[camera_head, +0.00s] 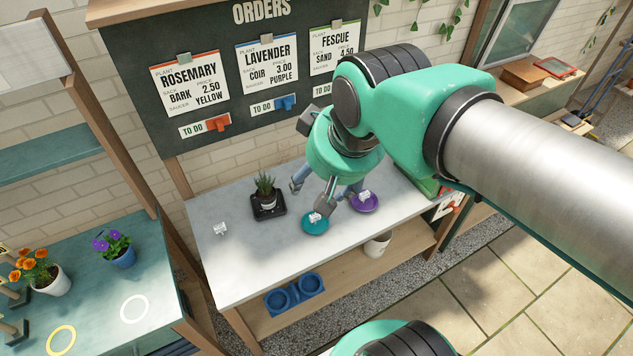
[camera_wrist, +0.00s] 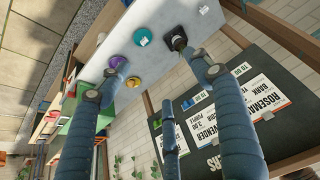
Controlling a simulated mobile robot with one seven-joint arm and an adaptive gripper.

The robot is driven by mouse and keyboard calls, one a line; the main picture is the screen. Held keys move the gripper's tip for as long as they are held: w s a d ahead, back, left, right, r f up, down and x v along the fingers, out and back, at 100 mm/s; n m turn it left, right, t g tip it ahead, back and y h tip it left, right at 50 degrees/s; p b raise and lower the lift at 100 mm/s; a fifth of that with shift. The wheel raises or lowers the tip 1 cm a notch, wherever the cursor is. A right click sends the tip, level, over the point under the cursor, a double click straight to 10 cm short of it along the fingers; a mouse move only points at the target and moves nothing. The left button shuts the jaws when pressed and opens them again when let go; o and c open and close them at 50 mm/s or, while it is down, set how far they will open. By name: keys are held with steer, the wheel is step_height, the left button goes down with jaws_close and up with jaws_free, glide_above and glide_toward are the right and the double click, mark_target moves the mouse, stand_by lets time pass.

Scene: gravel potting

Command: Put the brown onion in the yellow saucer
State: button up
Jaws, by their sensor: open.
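The open fingers also show in the wrist view (camera_wrist: 155,64). A teal saucer (camera_head: 315,227) with a white tag is just below the fingers, and a purple saucer (camera_head: 365,203) with a tag is to its right. Both saucers also show in the wrist view, the teal one (camera_wrist: 142,37) beyond the purple one.
A potted spiky plant (camera_head: 267,192) stands on a black tray left of my gripper. A lone white tag (camera_head: 221,229) lies farther left on bare bench. Blue bowls (camera_head: 295,292) and a white pot (camera_head: 377,246) sit on the lower shelf. An orders board (camera_head: 240,90) rises behind.

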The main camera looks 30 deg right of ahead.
steer(key=s, duration=0.2)
steer(key=s+a+f, duration=0.1)
stand_by(0.4)
steer(key=shift+f+b, duration=1.05)
stand_by(0.6)
